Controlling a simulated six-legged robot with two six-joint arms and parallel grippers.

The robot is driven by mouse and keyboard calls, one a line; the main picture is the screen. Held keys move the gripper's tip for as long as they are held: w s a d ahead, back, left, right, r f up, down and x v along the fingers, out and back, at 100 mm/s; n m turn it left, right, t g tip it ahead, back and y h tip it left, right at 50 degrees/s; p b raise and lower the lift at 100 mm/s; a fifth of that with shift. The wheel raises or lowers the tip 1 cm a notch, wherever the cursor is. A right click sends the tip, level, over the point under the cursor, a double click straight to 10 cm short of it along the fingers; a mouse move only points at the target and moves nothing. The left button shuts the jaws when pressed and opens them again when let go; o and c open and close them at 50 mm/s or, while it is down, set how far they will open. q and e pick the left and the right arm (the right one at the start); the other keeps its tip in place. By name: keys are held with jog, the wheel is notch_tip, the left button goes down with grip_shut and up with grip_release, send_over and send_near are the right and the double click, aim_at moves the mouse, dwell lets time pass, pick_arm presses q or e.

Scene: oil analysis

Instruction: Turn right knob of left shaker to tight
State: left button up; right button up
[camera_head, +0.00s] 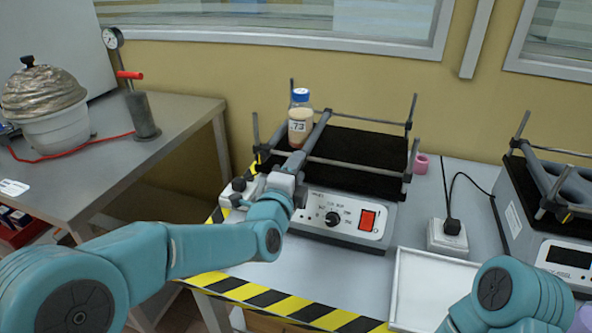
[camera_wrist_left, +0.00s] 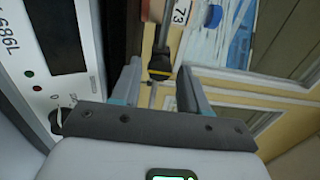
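The left shaker (camera_head: 345,228) stands on the bench with a bottle labelled 73 (camera_head: 300,118) on its rack. A small black and yellow knob (camera_wrist_left: 160,68), apparently the right knob, shows in the left wrist view. My left gripper (camera_head: 291,168) is at the shaker's front rail. In the wrist view its two fingers (camera_wrist_left: 160,80) are apart, with the knob between their tips and gaps on both sides. In the head view my gripper hides this knob. Another yellow-marked knob (camera_head: 258,158) shows at the rail's left end. My right gripper is outside the views.
A second shaker (camera_head: 560,220) stands at the right. A white tray (camera_head: 432,285) and a power socket (camera_head: 447,238) lie between them. The left shaker's panel has a dial (camera_head: 332,219) and a red switch (camera_head: 367,220). A steel table (camera_head: 180,115) is at the left.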

pick_arm(q)
jog(key=shift+o, duration=0.2)
jog(key=shift+s, duration=0.1)
jog(key=v, duration=1.6)
jog(key=shift+b, duration=0.3)
jog(key=shift+s, duration=0.1)
